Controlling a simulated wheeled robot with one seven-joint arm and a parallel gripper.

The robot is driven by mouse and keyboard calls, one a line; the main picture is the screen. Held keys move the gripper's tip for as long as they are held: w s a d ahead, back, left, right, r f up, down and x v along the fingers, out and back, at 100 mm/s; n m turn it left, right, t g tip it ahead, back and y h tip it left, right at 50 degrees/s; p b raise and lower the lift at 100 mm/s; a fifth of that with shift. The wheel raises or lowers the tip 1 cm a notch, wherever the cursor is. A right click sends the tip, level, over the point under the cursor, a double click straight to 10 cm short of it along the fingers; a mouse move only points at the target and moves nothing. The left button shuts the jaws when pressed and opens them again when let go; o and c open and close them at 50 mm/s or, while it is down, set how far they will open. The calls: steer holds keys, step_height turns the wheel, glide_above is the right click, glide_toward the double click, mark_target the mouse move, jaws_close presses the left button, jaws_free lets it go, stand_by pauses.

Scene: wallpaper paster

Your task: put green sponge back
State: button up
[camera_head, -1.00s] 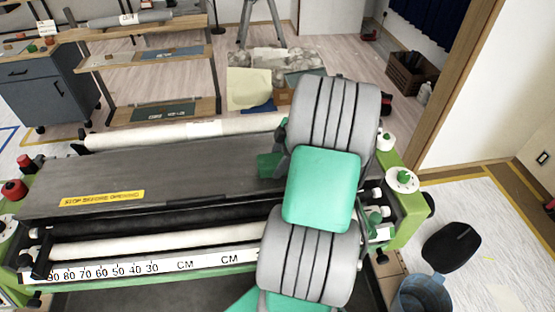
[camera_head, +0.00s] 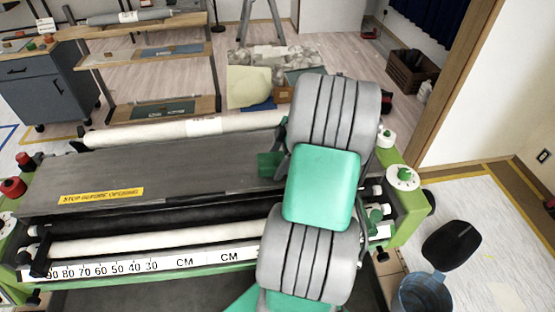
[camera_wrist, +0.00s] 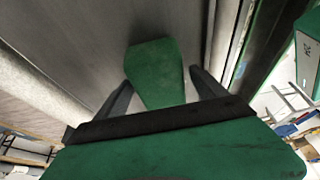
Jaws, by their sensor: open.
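The green sponge (camera_wrist: 155,72) lies on the grey top surface of the pasting machine in the wrist view. It shows between the two dark fingers of my gripper (camera_wrist: 159,78), which is open. I see space beside the sponge at the fingers, and I cannot tell whether either finger touches it. In the head view, a green piece that looks like the sponge (camera_head: 268,165) shows at the left edge of my arm. The arm hides the rest of it and most of the gripper there.
The wallpaper machine (camera_head: 150,180) has rollers, a yellow warning label (camera_head: 102,196) and a ruler strip (camera_head: 140,265). A blue bucket (camera_head: 424,292) stands on the floor at the lower right. A shelf (camera_head: 155,60) stands behind on the left.

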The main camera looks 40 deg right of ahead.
steer(key=shift+d+r, duration=0.2)
steer(key=shift+r, duration=0.35)
steer(key=v, duration=0.7)
steer(key=shift+w+a+r, duration=0.1)
steer(key=shift+a+r, duration=0.05)
steer(key=shift+a, duration=0.1)
steer(key=w+a, duration=0.1)
steer(key=a, duration=0.1)
steer(key=w+a+r+m, duration=0.1)
steer(key=a, duration=0.1)
steer(key=w+a+r+m, duration=0.1)
steer(key=a, duration=0.2)
steer(key=shift+w+a+r+h, duration=0.1)
steer(key=shift+w+r+h, duration=0.05)
steer(key=shift+w+h, duration=0.2)
steer(key=a+r+m+h, duration=0.2)
steer(key=a+m, duration=0.1)
steer(key=a, duration=0.9)
steer(key=s+a+f+m+t+h, duration=0.1)
steer(key=s+a+m, duration=0.5)
steer(key=a, duration=0.4)
steer(key=shift+s+a+t, duration=0.3)
steer(key=shift+s+a, duration=0.05)
steer(key=shift+s, duration=0.1)
